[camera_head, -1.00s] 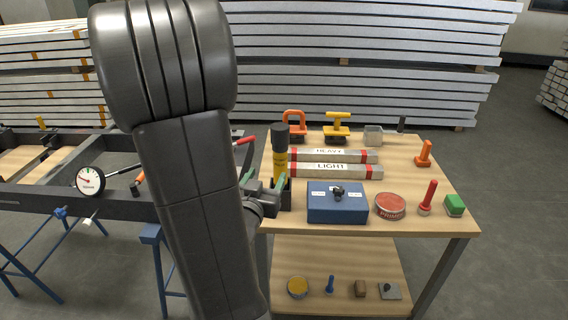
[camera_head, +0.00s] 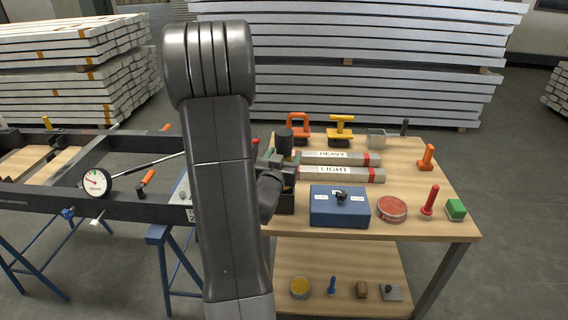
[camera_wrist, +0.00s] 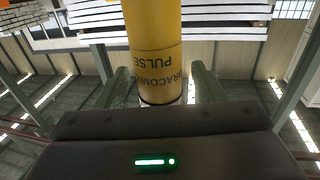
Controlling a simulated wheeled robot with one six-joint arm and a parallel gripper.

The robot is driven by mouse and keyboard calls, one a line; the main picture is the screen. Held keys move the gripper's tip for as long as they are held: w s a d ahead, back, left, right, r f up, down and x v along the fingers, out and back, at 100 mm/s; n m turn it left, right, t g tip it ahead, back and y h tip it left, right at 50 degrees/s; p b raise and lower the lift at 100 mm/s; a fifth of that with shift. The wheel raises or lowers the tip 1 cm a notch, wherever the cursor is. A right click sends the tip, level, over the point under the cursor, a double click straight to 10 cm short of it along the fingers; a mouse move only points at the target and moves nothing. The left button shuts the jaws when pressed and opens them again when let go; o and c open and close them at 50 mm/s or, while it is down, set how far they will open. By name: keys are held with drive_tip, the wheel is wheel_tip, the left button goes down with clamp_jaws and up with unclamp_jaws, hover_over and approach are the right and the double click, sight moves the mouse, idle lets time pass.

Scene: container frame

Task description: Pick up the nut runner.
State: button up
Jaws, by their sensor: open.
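The nut runner stands upright at the left edge of the wooden table, and its black top (camera_head: 284,138) shows above my gripper in the head view. Its yellow body with dark lettering (camera_wrist: 155,45) fills the upper middle of the wrist view. My gripper (camera_wrist: 163,88) is open, with one green finger on each side of the yellow body and a visible gap on both sides. In the head view my gripper (camera_head: 284,172) is level with the tool's body and hides most of it. The tool's lower end is in or behind a black holder (camera_head: 285,204).
Right of the tool lie two bars marked HEAVY (camera_head: 362,158) and LIGHT (camera_head: 358,174). A blue box (camera_head: 325,212) stands in front of them, with a red PRIMER tin (camera_head: 392,208) beside it. A dark frame on blue trestles (camera_head: 165,240) is at left.

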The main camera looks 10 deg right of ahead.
drive_tip(key=c, duration=1.2)
drive_tip(key=shift+w+r, duration=0.1)
clamp_jaws()
drive_tip(key=shift+r, duration=0.1)
